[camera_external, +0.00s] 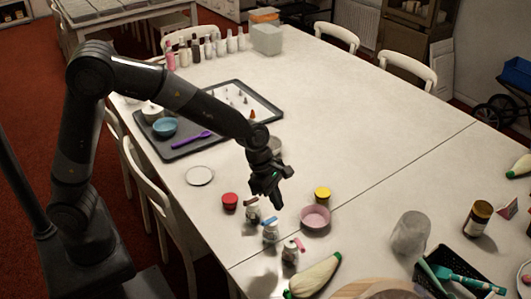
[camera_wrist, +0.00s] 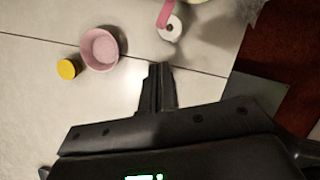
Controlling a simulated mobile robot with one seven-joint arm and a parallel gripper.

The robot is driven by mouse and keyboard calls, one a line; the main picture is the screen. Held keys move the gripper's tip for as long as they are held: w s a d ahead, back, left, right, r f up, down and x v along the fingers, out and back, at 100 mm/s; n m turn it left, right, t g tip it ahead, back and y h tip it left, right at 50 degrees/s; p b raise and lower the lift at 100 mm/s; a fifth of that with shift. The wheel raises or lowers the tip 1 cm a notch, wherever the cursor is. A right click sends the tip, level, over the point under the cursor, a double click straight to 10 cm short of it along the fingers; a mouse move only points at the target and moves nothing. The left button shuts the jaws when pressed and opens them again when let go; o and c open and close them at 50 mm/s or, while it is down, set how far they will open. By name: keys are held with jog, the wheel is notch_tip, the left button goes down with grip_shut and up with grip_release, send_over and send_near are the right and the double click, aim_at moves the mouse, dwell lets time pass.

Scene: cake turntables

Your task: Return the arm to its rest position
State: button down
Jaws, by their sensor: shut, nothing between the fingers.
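My arm (camera_external: 165,85) reaches from the left over the near part of the white table. My gripper (camera_external: 268,200) hangs above the table, pointing down, beside several small jars. In the wrist view the fingers of my gripper (camera_wrist: 158,85) are together with nothing between them. A pink bowl (camera_external: 315,217) stands to the right of the gripper; it also shows in the wrist view (camera_wrist: 100,49). A yellow-lidded jar (camera_external: 322,194) is just behind the bowl, and it shows in the wrist view (camera_wrist: 68,69).
A red-lidded jar (camera_external: 230,202) and small jars with coloured tops (camera_external: 270,231) stand close below the gripper. A dark tray (camera_external: 178,151) lies behind it. White chairs (camera_external: 150,185) line the left edge. The table's far middle (camera_external: 345,100) is clear.

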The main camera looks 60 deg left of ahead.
jog(key=shift+s+a+r, duration=0.1)
jog(key=shift+a+r, duration=0.1)
jog(key=shift+r, duration=0.3)
